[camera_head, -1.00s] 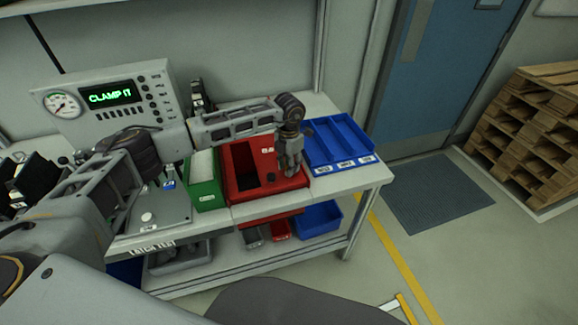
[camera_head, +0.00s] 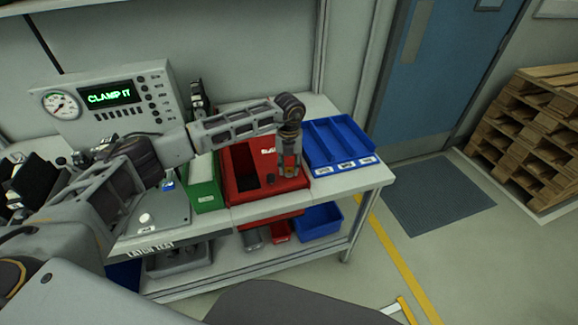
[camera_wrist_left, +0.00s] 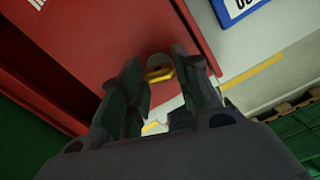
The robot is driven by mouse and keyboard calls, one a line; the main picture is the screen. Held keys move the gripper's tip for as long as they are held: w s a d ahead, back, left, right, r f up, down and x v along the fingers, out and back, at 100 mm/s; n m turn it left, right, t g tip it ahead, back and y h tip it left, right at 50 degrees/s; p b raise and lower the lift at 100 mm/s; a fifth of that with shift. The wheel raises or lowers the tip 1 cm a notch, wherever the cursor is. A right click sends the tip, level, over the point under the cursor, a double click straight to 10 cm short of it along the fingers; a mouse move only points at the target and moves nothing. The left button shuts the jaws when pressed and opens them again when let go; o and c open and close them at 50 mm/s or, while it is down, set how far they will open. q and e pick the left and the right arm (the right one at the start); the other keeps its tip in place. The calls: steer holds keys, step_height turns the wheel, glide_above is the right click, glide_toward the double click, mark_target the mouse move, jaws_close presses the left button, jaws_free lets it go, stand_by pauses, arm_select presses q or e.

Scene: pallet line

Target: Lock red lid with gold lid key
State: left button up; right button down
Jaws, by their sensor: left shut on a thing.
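The red lid (camera_head: 266,176) is part of the top of a red box on the bench, with a dark rectangular opening at its left. My left gripper (camera_head: 290,172) points down over the lid's right side. In the left wrist view, my left gripper (camera_wrist_left: 160,80) is shut on the gold lid key (camera_wrist_left: 160,74), whose yellow loop shows between the fingertips against the red surface (camera_wrist_left: 110,35). The key's lower end is hidden, so I cannot tell whether it touches the lid. My right gripper is not in view.
A blue divided tray (camera_head: 338,142) stands close to the right of the red box, and a green bin (camera_head: 205,185) to its left. A grey panel (camera_head: 110,98) reading "CLAMP IT" stands behind left. A lower shelf holds a blue bin (camera_head: 318,222).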

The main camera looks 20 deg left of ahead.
mark_target(289, 167)
arm_select(q)
steer(key=shift+n, duration=1.9)
steer(key=o, duration=1)
steer(key=shift+r, duration=0.2)
steer(key=shift+r, duration=5.85)
